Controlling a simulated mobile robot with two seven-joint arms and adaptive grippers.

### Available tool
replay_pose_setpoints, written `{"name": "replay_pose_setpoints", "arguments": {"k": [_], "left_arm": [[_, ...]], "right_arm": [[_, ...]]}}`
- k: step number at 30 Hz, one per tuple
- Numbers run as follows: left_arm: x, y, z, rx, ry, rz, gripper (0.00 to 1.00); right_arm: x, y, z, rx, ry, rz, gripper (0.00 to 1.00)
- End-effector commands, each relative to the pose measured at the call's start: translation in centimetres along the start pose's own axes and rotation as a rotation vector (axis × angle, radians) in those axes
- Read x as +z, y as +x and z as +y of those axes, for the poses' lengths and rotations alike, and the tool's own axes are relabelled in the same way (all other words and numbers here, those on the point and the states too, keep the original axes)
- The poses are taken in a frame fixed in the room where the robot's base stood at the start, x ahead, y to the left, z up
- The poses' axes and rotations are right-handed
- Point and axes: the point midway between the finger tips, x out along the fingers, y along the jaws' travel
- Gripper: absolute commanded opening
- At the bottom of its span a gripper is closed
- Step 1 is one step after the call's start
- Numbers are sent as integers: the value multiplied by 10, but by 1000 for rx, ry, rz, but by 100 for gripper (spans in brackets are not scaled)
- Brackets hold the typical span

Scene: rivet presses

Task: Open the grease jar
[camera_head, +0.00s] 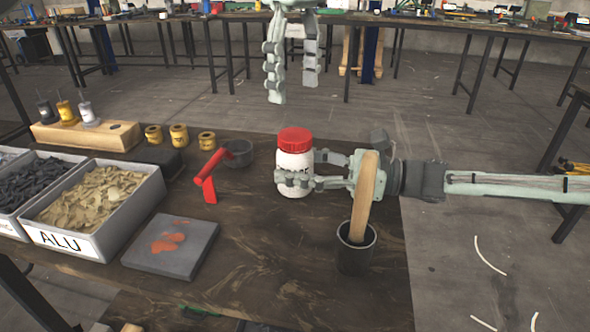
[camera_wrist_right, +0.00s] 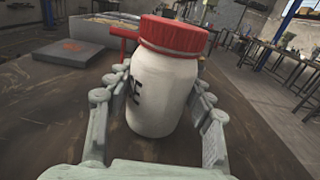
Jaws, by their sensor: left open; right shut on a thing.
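The grease jar (camera_head: 294,162) is white with a red lid (camera_head: 295,140) and stands upright on the dark workbench. The lid is on the jar. My right gripper (camera_head: 295,180) comes from the right and is shut around the jar's white body, below the lid. In the right wrist view the jar (camera_wrist_right: 160,95) sits between both fingers, its red lid (camera_wrist_right: 173,35) clear above them, with part of a dark letter marking showing. My left gripper (camera_head: 292,88) is open and empty, fingers pointing down, above and beyond the jar in the head view.
A black cup (camera_head: 356,255) with a wooden handle (camera_head: 365,195) stands in front of my right gripper. A red tool (camera_head: 210,180) and a dark bowl (camera_head: 238,153) are left of the jar.

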Motion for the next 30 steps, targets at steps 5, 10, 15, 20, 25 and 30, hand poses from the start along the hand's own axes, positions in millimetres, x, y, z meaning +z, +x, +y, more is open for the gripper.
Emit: {"name": "replay_pose_setpoints", "arguments": {"k": [5, 10, 15, 20, 25, 30], "left_arm": [[0, 0, 0, 0, 0, 0, 65], [0, 0, 0, 0, 0, 0, 65], [1, 1, 0, -1, 73, -1, 65], [3, 1, 0, -3, 356, -1, 65], [4, 1, 0, -4, 796, -1, 65], [3, 1, 0, -2, 1192, -2, 65]], "right_arm": [[0, 0, 0, 0, 1, 0, 18], [0, 0, 0, 0, 1, 0, 0], [0, 0, 0, 0, 1, 0, 0], [0, 0, 0, 0, 1, 0, 0], [0, 0, 0, 0, 1, 0, 0], [0, 0, 0, 0, 1, 0, 0]]}}
